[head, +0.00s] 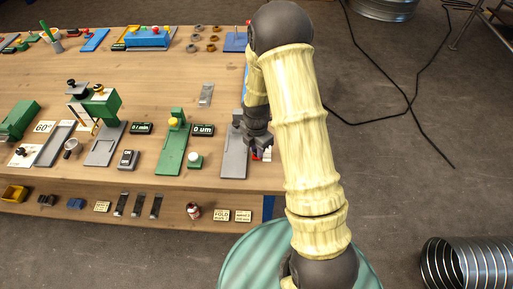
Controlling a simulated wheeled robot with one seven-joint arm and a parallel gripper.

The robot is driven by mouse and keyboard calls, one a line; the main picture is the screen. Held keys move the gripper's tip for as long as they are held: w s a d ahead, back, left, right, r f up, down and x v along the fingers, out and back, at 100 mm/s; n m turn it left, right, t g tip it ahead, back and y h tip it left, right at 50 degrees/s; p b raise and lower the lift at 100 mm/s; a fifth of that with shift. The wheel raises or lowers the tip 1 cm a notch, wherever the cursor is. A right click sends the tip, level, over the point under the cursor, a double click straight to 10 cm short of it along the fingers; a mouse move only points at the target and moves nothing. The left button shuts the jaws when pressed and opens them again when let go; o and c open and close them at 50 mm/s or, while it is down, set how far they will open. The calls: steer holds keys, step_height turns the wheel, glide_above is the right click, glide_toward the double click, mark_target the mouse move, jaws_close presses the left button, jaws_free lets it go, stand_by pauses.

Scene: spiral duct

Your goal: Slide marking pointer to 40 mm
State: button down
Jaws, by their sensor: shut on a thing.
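My gripper (257,142) is at the right end of the workbench, low over the right side of a grey fixture (234,160). Its jaws are closed on a small part, which I take to be the marking pointer; the fingers and arm hide nearly all of it. A small red and white bit (266,154) shows just beside and below the fingertips. I cannot make out a scale or a 40 mm mark, so the pointer's position cannot be read.
A green fixture (173,150), a white knob (195,160) and a "0 um" display (202,130) stand left of the grey fixture. A lower shelf (120,217) holds small parts and cards. Black cables (410,100) lie on the floor at right.

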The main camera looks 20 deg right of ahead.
steer(key=shift+w+d, duration=0.2)
steer(key=shift+w, duration=0.35)
steer(key=shift+w+d, duration=0.15)
steer(key=shift+w, duration=0.35)
steer(key=c, duration=1.2)
jaws_free()
steer(key=shift+r, duration=0.15)
step_height(320, 180, up, 17)
steer(key=b, duration=0.1)
steer(key=shift+b, duration=0.3)
steer(key=shift+s+r, duration=0.1)
